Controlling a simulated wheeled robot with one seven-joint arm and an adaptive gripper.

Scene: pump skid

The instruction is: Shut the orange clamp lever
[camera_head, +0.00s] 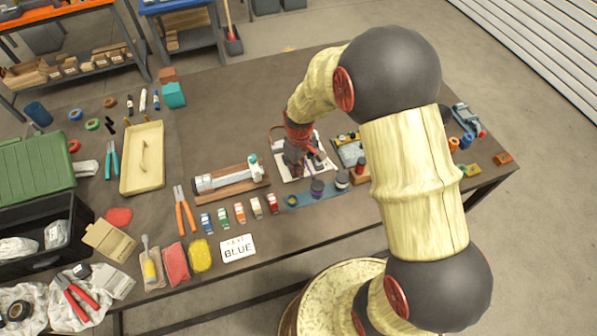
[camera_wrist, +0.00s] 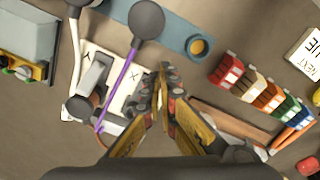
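My gripper (camera_head: 297,160) points down over a white plate (camera_head: 318,168) on the workbench. In the wrist view its fingertips (camera_wrist: 167,88) are together, with nothing visible between them. The plate also shows in the wrist view (camera_wrist: 125,68), with dark X marks, left of the fingertips. On it is a grey clamp body (camera_wrist: 95,75). A thin purple lever (camera_wrist: 122,85) with a dark round knob (camera_wrist: 147,18) crosses the plate, left of my fingers and apart from them. A pale lever (camera_wrist: 76,45) is further left. I cannot make out an orange clamp lever; my gripper hides part of the plate.
A blue strip (camera_head: 315,195) with round pieces lies in front of the plate. A white cylinder on a wooden base (camera_head: 230,180) stands to the left, with several coloured blocks (camera_head: 239,212) in front. A grey device (camera_head: 350,150) stands close on the right.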

